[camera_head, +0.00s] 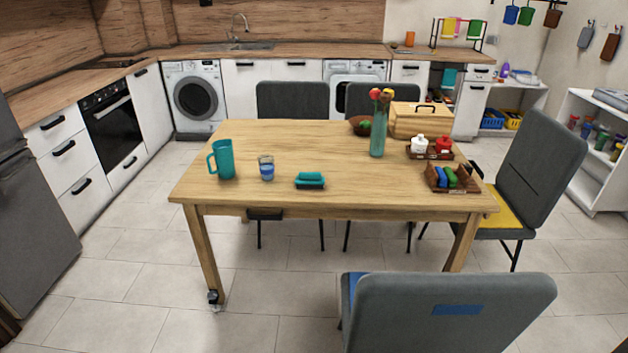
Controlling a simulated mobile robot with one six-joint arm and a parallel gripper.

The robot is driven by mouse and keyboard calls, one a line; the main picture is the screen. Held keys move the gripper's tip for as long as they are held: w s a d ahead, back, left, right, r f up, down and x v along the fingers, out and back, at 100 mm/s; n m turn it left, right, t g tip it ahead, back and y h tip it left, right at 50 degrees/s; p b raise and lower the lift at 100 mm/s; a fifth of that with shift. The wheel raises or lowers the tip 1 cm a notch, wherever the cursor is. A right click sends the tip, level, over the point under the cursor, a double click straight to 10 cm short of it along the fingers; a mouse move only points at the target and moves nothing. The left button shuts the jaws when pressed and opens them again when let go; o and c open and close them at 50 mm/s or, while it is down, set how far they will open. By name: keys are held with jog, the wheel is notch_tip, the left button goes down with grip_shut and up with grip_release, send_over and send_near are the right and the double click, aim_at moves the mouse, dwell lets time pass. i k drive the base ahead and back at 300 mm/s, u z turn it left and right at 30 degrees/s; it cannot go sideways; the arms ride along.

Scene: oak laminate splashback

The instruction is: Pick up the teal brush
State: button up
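A small teal block-shaped item with a darker underside (310,180), which looks like the teal brush, lies on the wooden table (350,200) near its front edge, left of the middle. Its fine shape is too small to tell for certain. It stands apart from the things around it, and nothing covers it. My gripper is not in view.
A teal pitcher (224,160) and a glass with blue in it (266,170) stand left of it. A vase (378,135), a condiment tray (432,153) and a wooden caddy (452,180) stand right. A grey chair (440,315) blocks the front right; floor at front left is clear.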

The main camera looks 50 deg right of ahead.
aim_at(304, 179)
jog(key=u, duration=0.05)
jog(key=i, duration=1)
jog(key=z, duration=0.05)
